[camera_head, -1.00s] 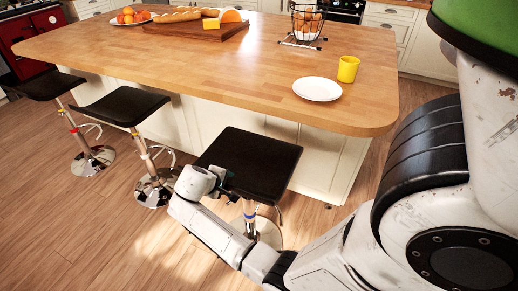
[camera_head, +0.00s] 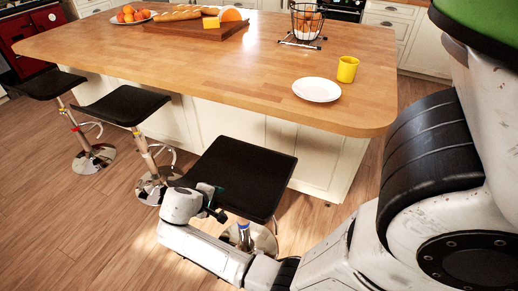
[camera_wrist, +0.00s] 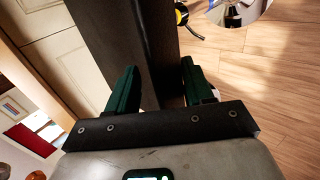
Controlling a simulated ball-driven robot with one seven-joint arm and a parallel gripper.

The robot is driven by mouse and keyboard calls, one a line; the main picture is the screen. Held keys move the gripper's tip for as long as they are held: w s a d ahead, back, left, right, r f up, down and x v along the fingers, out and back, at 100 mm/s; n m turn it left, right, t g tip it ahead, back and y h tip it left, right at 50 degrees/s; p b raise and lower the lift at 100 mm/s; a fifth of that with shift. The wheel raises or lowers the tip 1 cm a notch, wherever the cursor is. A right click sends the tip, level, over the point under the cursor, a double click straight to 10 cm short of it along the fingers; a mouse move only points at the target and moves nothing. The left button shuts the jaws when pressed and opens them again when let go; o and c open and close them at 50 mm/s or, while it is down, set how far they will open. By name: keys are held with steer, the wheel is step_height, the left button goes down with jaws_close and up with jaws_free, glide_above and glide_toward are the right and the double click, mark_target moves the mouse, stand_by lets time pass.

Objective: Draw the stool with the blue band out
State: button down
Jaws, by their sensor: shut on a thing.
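The stool with the blue band (camera_head: 245,168) has a black seat and a round chrome base, partly hidden by my arm. Its blue band (camera_head: 243,227) shows on the post under the seat. The seat overlaps the island's front edge only slightly in the picture and stands in front of its panel. My gripper (camera_head: 220,205) is at the seat's near left edge. In the wrist view my gripper (camera_wrist: 158,88) has its two green fingers on either side of the dark seat edge (camera_wrist: 150,35), shut on it.
The wooden-topped island (camera_head: 200,75) stands behind the stool, with a white plate (camera_head: 317,89) and yellow cup (camera_head: 347,69) on it. Two other black stools, the middle one (camera_head: 122,104) and the far left one (camera_head: 40,84), stand to the left. Open wood floor lies in front.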

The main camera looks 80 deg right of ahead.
steer(key=w+a+f+p, duration=0.1)
steer(key=w+a, duration=0.1)
steer(key=a, duration=0.9)
steer(key=shift+w+a+p, duration=0.2)
steer(key=shift+a+p, duration=0.1)
steer(key=shift+a, duration=0.15)
stand_by(0.6)
steer(key=shift+w+a, duration=0.15)
steer(key=shift+a, duration=0.2)
steer(key=shift+w+a, duration=0.25)
steer(key=shift+a, duration=0.85)
steer(key=c, duration=0.8)
jaws_free()
steer(key=shift+a, duration=0.1)
steer(key=o, duration=0.8)
steer(key=shift+w+r, duration=0.15)
steer(key=shift+r, duration=0.05)
steer(key=shift+r, duration=0.1)
